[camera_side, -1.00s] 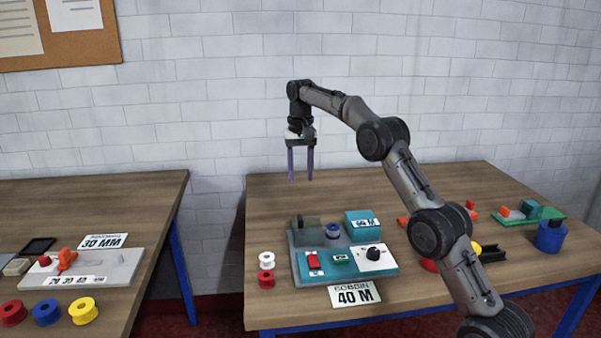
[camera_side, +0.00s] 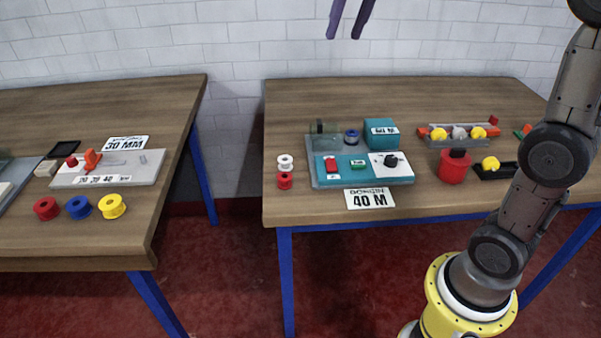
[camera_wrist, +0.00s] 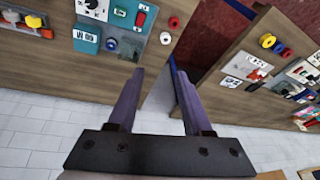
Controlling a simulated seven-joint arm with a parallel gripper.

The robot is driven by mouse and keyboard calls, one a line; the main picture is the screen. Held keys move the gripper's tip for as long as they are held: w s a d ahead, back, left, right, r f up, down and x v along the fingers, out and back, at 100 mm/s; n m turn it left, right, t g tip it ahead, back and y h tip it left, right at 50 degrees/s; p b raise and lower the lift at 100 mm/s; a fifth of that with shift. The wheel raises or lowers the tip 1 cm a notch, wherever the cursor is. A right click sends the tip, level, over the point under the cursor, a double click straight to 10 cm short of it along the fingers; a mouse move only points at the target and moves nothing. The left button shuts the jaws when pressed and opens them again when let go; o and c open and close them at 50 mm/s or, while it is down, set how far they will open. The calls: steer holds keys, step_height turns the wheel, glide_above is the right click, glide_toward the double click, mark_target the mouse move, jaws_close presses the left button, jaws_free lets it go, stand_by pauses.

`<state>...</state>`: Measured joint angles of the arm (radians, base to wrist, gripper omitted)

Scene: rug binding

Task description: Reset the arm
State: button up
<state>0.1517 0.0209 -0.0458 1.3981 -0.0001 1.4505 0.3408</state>
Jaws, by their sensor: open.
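My gripper (camera_side: 347,36) hangs at the top edge of the side view, with only its two purple fingers showing. They are apart, with nothing between them, above the right table (camera_side: 235,0) and against the white brick wall. In the wrist view the two fingers (camera_wrist: 160,72) are also spread and empty, with the gap between the two tables beyond them. My gripper touches nothing in either view. The gripper body is out of the side view.
The right table holds a teal bobbin machine (camera_side: 331,183), white (camera_side: 286,162) and red (camera_side: 285,181) spools and a red pot (camera_side: 453,170). The left table (camera_side: 60,233) holds a grey fixture (camera_side: 140,172) and several spools. Air around my gripper is clear.

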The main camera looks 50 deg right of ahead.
steer(key=s+a+f+n+t, duration=0.1)
steer(key=s+a+f+n, duration=0.15)
steer(key=s+f, duration=0.45)
steer(key=s+a+f+n+t, duration=0.1)
steer(key=s+a+f, duration=0.2)
steer(key=s, duration=0.8)
step_height(320, 180, down, 7)
steer(key=s+n, duration=0.2)
steer(key=shift+s+f+y, duration=0.2)
steer(key=shift+s+y, duration=0.1)
steer(key=shift+s, duration=0.1)
steer(key=shift+a, duration=0.1)
